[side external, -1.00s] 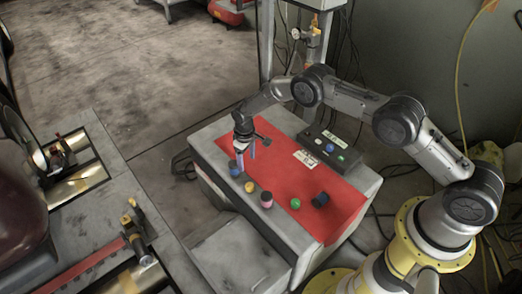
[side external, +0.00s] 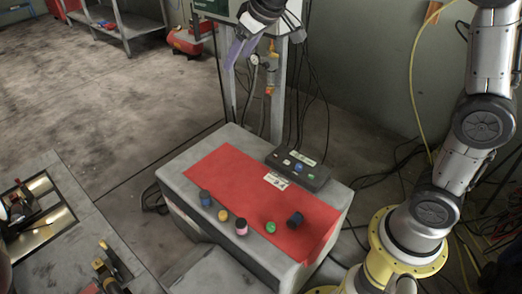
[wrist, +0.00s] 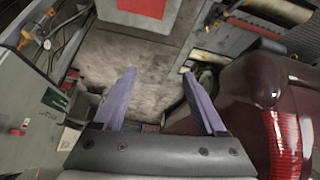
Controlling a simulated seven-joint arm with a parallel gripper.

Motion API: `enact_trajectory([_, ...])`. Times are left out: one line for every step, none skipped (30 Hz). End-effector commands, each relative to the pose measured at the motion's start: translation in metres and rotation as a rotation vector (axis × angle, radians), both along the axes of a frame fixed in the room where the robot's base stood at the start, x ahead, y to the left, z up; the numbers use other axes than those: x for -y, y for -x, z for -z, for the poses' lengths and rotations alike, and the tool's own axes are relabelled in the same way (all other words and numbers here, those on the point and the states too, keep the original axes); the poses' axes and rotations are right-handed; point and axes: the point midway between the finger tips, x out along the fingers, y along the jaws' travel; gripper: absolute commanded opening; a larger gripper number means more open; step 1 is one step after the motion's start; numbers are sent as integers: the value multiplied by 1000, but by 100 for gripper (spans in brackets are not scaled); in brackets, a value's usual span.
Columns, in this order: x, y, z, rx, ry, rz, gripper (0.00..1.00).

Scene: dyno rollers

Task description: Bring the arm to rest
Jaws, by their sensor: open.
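My gripper (side external: 240,48) hangs high in the air at the top of the side external view, well above and behind the red-topped table. Its two purple fingers are apart with nothing between them. In the wrist view my gripper (wrist: 158,72) also shows open and empty, with bare floor beyond the fingertips. My forearm runs out of the top of the side external view, so part of the arm is hidden.
The red mat (side external: 240,180) bears a blue-topped cylinder (side external: 205,198), a yellow one (side external: 223,215), a pink one (side external: 241,228), a green one (side external: 270,227) and a dark blue one (side external: 295,219). A button box (side external: 298,172) sits behind. A dark red car (wrist: 245,95) shows at right.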

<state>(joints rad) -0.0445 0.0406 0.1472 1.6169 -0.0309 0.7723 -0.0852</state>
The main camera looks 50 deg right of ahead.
Motion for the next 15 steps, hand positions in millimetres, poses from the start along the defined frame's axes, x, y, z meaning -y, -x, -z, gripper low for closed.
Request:
enact_trajectory([3,23,-15,21,-4,8,74])
enact_trajectory([4,36,-21,30,-7,12,74])
enact_trajectory([6,54,-28,41,-10,18,74])
enact_trajectory([8,67,-32,48,-12,22,74])
enact_trajectory([9,81,-36,54,-15,27,74])
enact_trajectory([11,99,-40,64,-18,34,74])
enact_trajectory([12,112,-41,70,-21,38,74])
enact_trajectory([12,126,-42,75,-23,42,74])
enact_trajectory([14,145,-42,81,-27,48,74])
enact_trajectory([14,158,-41,86,-30,54,74])
enact_trajectory([15,172,-40,89,-33,58,74])
enact_trajectory([16,191,-35,90,-36,64,74])
enact_trajectory([16,204,-31,91,-39,69,74])
enact_trajectory([17,218,-26,91,-42,73,74])
enact_trajectory([17,235,-18,88,-45,79,74])
